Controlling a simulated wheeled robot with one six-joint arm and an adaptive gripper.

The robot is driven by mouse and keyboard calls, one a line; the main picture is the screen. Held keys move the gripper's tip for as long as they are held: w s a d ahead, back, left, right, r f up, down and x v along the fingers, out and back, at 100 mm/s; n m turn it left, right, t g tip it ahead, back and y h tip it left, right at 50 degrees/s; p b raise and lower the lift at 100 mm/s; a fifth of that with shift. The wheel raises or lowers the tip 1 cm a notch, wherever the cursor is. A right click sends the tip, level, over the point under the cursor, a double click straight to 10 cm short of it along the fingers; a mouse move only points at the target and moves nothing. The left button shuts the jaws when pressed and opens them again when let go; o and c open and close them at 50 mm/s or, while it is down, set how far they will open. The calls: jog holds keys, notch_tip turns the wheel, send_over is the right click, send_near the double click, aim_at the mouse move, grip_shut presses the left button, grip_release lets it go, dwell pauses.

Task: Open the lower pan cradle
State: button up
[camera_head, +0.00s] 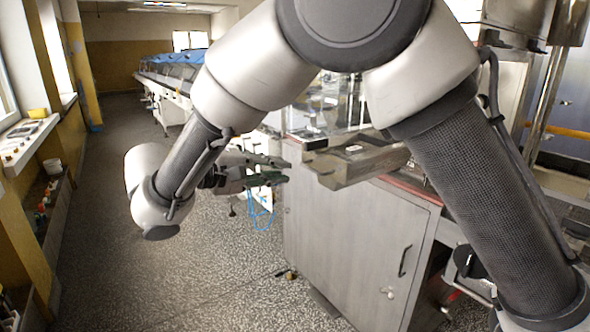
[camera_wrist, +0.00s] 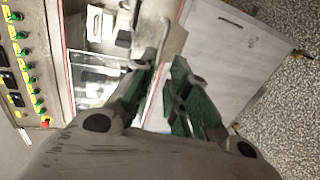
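A grey metal drawer-like piece (camera_head: 338,172), which looks like the lower pan cradle, juts out from the machine above the cabinet in the head view. In the wrist view a tan-grey piece (camera_wrist: 174,40) just beyond the fingertips looks like the same part. My gripper (camera_head: 285,171) is left of the piece's front end, with its fingers pointing at it and a gap between. The fingers are apart and hold nothing; the wrist view also shows them spread (camera_wrist: 165,62). My arm hides part of the machine behind the piece.
A steel cabinet door (camera_head: 345,250) with a dark handle (camera_head: 404,260) stands below the piece. A control panel (camera_wrist: 22,65) with green buttons and a red stop button shows in the wrist view. Speckled floor (camera_head: 190,280) is free at left; a window-side shelf (camera_head: 25,140) lines the wall.

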jog(key=shift+v, duration=1.6)
notch_tip(320, 180, down, 8)
jog(key=s+d+n+g+y, duration=0.2)
jog(key=n, duration=0.2)
jog(key=s+d+f+n+g+y, duration=0.1)
jog(key=s+d+g+y, duration=0.2)
jog(key=d, duration=0.6)
jog(key=s+d+r+m+y, duration=0.2)
jog(key=s+d+m, duration=0.1)
jog(key=d, duration=0.7)
jog(key=s+d+r+m+y, duration=0.3)
jog(key=s+d+m, duration=0.1)
jog(key=d, duration=0.7)
jog(key=s+d+r+m+y, duration=0.3)
jog(key=s+d+m, duration=0.1)
jog(key=d, duration=0.6)
jog(key=shift+d+r+m+t, duration=0.25)
jog(key=shift+d+m+t, duration=0.05)
jog(key=shift+d+m, duration=0.1)
jog(key=shift+s, duration=0.1)
